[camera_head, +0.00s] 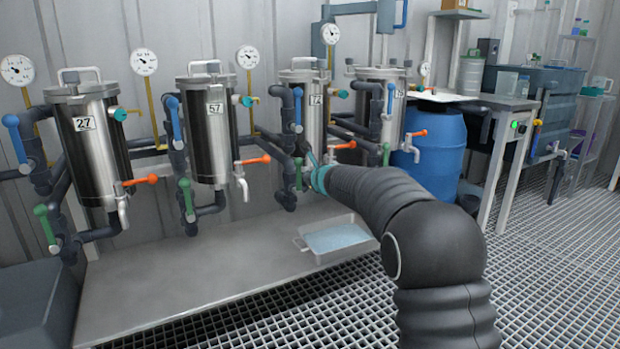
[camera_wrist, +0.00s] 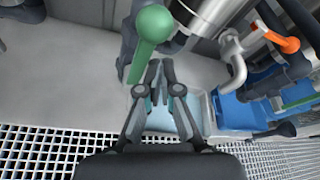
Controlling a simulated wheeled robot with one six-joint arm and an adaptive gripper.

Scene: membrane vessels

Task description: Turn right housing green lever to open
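Steel housings stand in a row in the head view; the rightmost is marked 75 (camera_head: 396,92), and the one left of it is marked 72 (camera_head: 315,98). A green lever (camera_head: 299,173) hangs upright at the lower left of housing 72. Another green lever (camera_head: 386,153) is at the lower left of housing 75. My gripper (camera_head: 305,151) is just right of and close to housing 72's lever. In the wrist view this green lever (camera_wrist: 152,30) looms left of and above my fingertips (camera_wrist: 161,70), which are together with nothing visible between them. I cannot tell whether they touch the lever.
Orange tap handles (camera_head: 342,145) and blue levers (camera_head: 290,108) crowd the housings. A tray of bluish liquid (camera_head: 300,243) lies below my gripper on the grey platform (camera_head: 190,290). A blue barrel (camera_head: 440,150) stands to the right. The platform's front left is bare.

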